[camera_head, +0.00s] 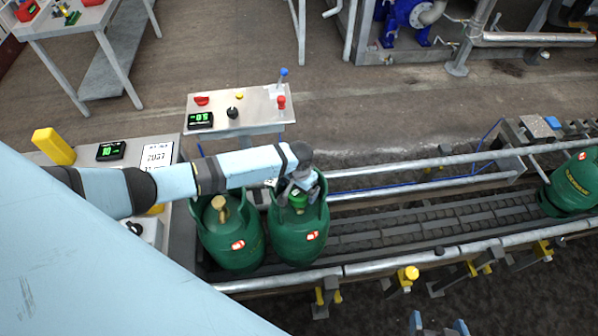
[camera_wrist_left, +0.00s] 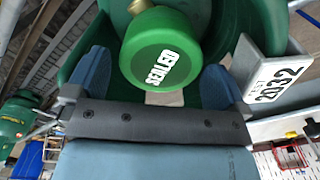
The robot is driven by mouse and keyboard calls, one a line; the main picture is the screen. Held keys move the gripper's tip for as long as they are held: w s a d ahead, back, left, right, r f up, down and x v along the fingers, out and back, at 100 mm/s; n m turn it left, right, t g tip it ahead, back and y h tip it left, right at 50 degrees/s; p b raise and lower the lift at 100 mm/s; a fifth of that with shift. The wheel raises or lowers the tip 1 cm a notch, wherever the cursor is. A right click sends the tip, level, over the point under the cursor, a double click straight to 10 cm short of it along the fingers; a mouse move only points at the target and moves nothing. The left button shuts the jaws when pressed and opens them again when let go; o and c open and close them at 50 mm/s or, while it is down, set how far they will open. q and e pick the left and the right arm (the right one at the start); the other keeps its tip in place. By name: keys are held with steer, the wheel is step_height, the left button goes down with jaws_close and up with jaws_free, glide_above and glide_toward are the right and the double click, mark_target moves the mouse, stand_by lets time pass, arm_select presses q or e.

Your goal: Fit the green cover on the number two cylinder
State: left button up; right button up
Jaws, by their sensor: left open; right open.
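The green cover (camera_wrist_left: 162,50), marked SEALED, sits at the valve of the middle cylinder (camera_head: 300,240), inside its collar; brass shows behind it in the left wrist view. The cover also shows in the head view (camera_head: 298,199). My left gripper (camera_head: 300,186) is over this cylinder, its blue fingers apart on both sides of the cover, with gaps visible. Whether the cover is fully seated cannot be told. A left cylinder (camera_head: 232,245) stands beside it with its brass valve bare. My right gripper (camera_head: 438,325) shows only its two blue fingertips, apart, at the bottom edge.
A third green cylinder (camera_head: 573,185) is at the conveyor's right end. Metal rails (camera_head: 440,254) run along the conveyor (camera_head: 430,218). A small panel table (camera_head: 240,110) with knobs stands behind. A yellow block (camera_head: 53,146) and displays are at left.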

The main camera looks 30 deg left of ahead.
arm_select(q)
step_height(320, 180, up, 11)
steer(key=shift+r+b, duration=0.2)
steer(key=shift+b, duration=0.1)
stand_by(0.5)
steer(key=s+d+f+m+t+h, duration=0.1)
steer(key=s+d+f+t+h, duration=0.4)
steer(key=s+d, duration=0.5)
steer(key=s+a+r+t+y, duration=0.1)
steer(key=s+a+t, duration=0.3)
steer(key=s, duration=0.6)
steer(key=shift+s+a+r+t+y, duration=0.2)
steer(key=shift+s+r+t+y, duration=0.15)
steer(key=shift+t, duration=0.65)
steer(key=shift+f, duration=0.1)
